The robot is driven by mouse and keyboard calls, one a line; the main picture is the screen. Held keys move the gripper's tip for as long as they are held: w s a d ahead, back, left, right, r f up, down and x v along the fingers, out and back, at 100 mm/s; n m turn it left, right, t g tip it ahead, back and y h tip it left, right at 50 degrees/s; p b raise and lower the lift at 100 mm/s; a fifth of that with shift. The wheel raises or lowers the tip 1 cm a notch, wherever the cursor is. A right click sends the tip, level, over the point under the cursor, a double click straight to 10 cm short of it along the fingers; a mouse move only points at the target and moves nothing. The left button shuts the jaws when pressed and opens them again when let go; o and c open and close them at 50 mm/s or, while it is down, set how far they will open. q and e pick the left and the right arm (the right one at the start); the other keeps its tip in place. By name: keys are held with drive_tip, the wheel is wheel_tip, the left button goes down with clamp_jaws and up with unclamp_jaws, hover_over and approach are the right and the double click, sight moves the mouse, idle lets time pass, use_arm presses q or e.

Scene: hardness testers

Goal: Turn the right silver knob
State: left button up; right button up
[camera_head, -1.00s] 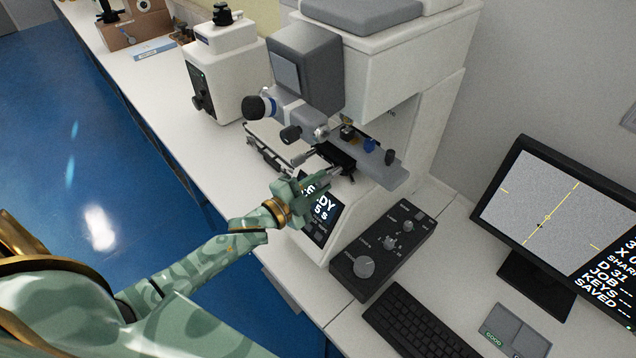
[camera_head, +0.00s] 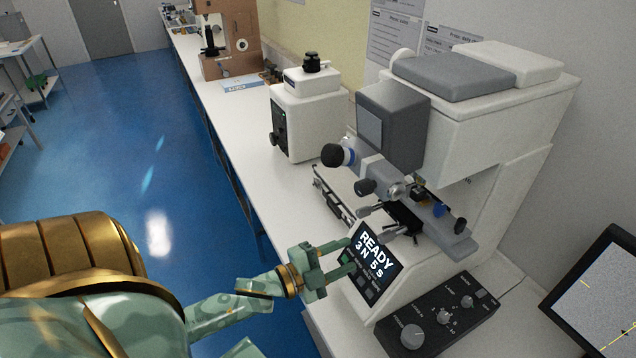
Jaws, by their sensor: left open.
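The hardness tester (camera_head: 470,120) stands on the bench with a lit READY screen (camera_head: 372,262) on its front. A silver knob (camera_head: 397,191) sits on its measuring head, beside a dark knob. A black control box (camera_head: 478,322) in front carries a large silver knob (camera_head: 412,336) and a smaller silver knob (camera_head: 443,316) to its right. I cannot tell which silver knob the task means. My left gripper (camera_head: 347,256) is open and empty at the left edge of the screen, below the tester's stage and apart from every silver knob. My right gripper is out of view.
A smaller white tester (camera_head: 305,120) and a brown machine (camera_head: 228,45) stand farther along the white bench (camera_head: 238,135). A monitor (camera_head: 600,300) stands at the right edge. Blue floor (camera_head: 130,130) lies open on the left.

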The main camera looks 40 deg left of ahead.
use_arm(q)
drive_tip(key=v, duration=0.6)
drive_tip(key=shift+s, duration=0.15)
drive_tip(key=shift+a, duration=0.1)
